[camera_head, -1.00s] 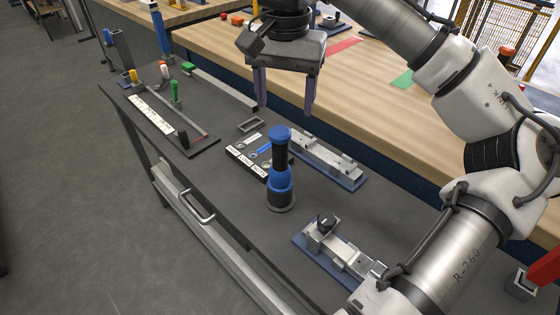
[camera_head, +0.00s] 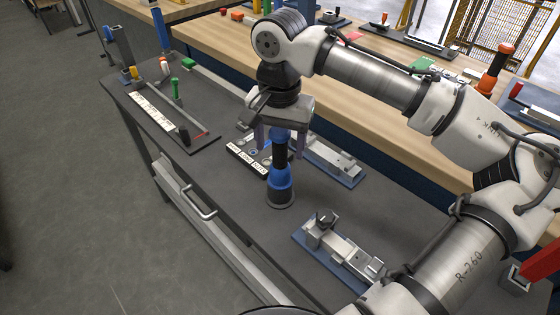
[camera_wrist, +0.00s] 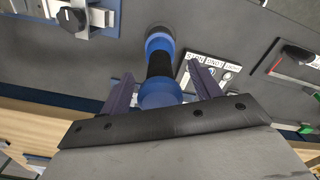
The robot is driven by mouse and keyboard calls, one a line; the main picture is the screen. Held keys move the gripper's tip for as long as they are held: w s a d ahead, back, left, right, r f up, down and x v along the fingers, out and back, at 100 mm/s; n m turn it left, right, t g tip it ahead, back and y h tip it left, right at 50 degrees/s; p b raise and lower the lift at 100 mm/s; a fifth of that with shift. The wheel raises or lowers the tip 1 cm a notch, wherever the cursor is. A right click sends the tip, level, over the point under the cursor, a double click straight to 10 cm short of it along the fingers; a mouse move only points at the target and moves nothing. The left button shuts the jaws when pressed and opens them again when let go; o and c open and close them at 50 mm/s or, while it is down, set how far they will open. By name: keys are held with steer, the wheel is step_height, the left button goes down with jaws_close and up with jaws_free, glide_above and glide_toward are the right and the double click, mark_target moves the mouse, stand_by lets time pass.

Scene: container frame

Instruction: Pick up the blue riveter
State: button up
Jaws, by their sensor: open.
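The blue riveter (camera_head: 280,181), blue with a black middle band, stands upright on the dark grey table (camera_head: 235,205). My gripper (camera_head: 279,148) is above and around its upper end, with its fingers pointing down. In the wrist view the riveter (camera_wrist: 159,62) runs up the middle of the picture, and its near blue end lies between the two purple-grey fingers of my gripper (camera_wrist: 163,90). The fingers are apart, with a gap showing on each side. The riveter's top is partly hidden by my gripper in the head view.
A metal fixture on a blue base (camera_head: 338,250) stands right of the riveter, and another fixture (camera_head: 333,160) stands behind it. A labelled tool board (camera_head: 240,158) lies close on the left. A larger board (camera_head: 165,120) with a green-handled tool lies further left.

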steer(key=shift+c, duration=0.4)
steer(key=c, duration=1)
steer(key=shift+r, duration=0.1)
step_height(320, 180, up, 20)
steer(key=o, duration=0.4)
steer(key=c, duration=0.4)
